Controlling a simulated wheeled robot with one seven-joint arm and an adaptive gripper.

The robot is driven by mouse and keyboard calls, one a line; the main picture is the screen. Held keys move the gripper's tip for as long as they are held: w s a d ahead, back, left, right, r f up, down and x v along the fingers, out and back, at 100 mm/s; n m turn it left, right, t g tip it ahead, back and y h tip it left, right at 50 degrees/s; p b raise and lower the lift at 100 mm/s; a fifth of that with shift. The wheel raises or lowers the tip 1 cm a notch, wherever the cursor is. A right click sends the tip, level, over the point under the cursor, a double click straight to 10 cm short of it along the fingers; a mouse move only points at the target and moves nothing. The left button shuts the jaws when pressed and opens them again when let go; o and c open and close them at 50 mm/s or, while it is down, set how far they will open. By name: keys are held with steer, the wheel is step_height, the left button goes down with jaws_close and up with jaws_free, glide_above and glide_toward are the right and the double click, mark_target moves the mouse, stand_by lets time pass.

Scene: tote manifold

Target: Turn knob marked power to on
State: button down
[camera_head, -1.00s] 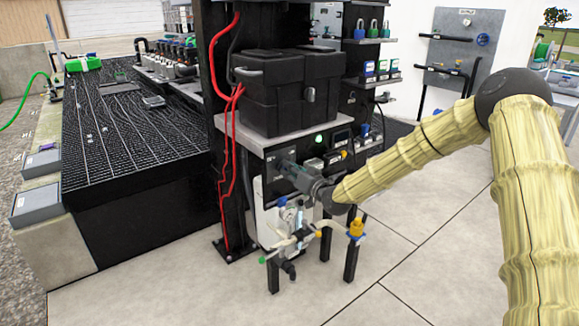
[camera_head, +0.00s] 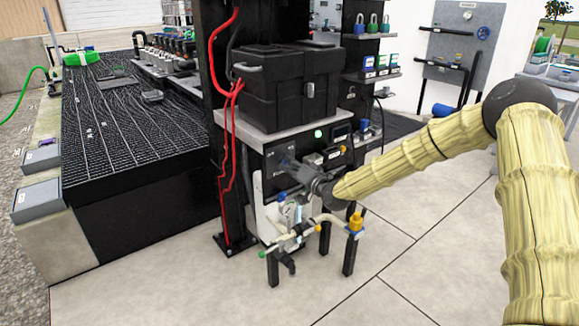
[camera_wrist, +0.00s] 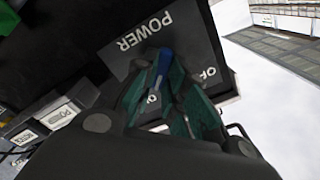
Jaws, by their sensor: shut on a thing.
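The knob marked POWER is blue and shows in the wrist view (camera_wrist: 165,61), on a dark panel under white POWER lettering (camera_wrist: 144,31). My gripper (camera_wrist: 163,76) has its green-padded fingers on either side of the knob and is shut on it. A partly covered label starting "OF" (camera_wrist: 210,72) is right of the knob; another, partly hidden by a finger, is below it. I cannot tell the knob's exact angle. In the head view my gripper (camera_head: 296,172) meets the black panel (camera_head: 275,180) under the shelf, and hides the knob.
A black case (camera_head: 285,95) stands on the shelf above the panel. Hoses and a yellow-capped fitting (camera_head: 355,223) are just below my wrist. Red cables (camera_head: 222,150) run down the black post at left. The floor at right is clear.

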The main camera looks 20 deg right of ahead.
steer(key=shift+d+r, duration=0.1)
steer(key=shift+d, duration=0.05)
steer(key=c, duration=1.5)
jaws_free()
steer(key=shift+o, duration=0.2)
steer(key=v, duration=1.2)
